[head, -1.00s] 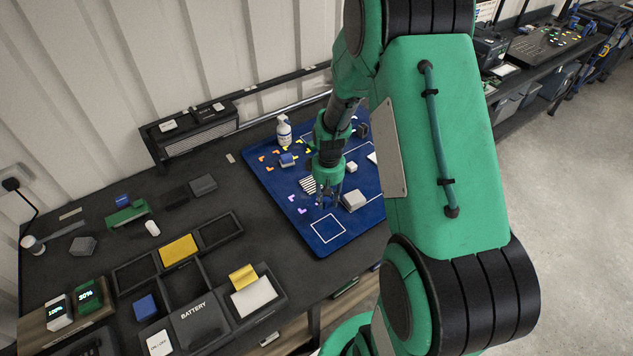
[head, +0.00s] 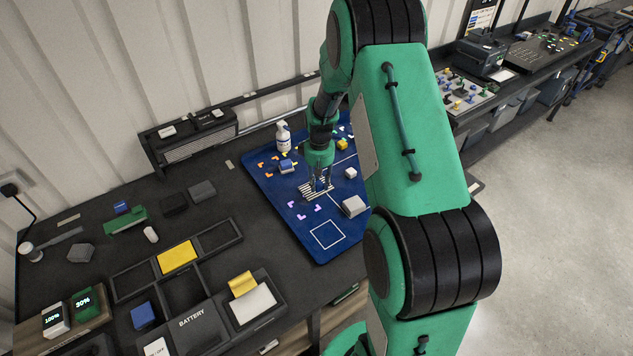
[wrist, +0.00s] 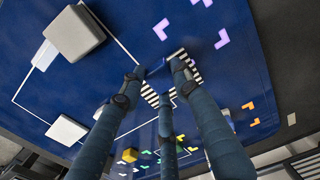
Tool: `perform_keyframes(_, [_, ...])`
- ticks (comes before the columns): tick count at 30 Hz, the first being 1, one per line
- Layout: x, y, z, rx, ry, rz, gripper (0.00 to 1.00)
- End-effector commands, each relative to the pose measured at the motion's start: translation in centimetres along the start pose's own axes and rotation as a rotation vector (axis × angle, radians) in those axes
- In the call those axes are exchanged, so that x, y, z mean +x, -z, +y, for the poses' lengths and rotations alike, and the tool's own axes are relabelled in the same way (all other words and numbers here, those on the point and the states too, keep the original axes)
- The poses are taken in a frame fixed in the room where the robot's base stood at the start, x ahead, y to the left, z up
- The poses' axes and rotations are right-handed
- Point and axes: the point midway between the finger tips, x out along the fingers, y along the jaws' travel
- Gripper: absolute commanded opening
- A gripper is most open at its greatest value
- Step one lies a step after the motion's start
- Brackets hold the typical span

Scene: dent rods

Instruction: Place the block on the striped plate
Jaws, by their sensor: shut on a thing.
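The striped plate (head: 309,193), black and white, lies on the blue mat; its stripes also show behind the fingers in the wrist view (wrist: 183,58). My gripper (head: 318,188) is over the striped plate with its fingers pointing down. In the wrist view, my gripper (wrist: 160,76) is shut on a small block (wrist: 157,67) that looks blue and is mostly hidden by the fingers. The block appears in front of the stripes. I cannot tell whether it touches the plate.
The blue mat (head: 287,228) also bears a large pale block (head: 354,206), a smaller white block (head: 351,173), a blue-and-grey block (head: 286,166), a yellow block (head: 342,144) and a white bottle (head: 283,137). Trays and a battery box (head: 200,330) stand at left.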

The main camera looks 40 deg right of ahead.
Motion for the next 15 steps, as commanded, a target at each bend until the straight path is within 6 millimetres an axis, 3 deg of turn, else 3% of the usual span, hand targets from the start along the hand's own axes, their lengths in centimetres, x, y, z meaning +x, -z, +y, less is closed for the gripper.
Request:
perform_keyframes(6, [0.4,2.9,1.5,0.0,0.0,0.0,0.09])
perform_keyframes(15, [0.4,4.0,2.1,0.0,0.0,0.0,0.09])
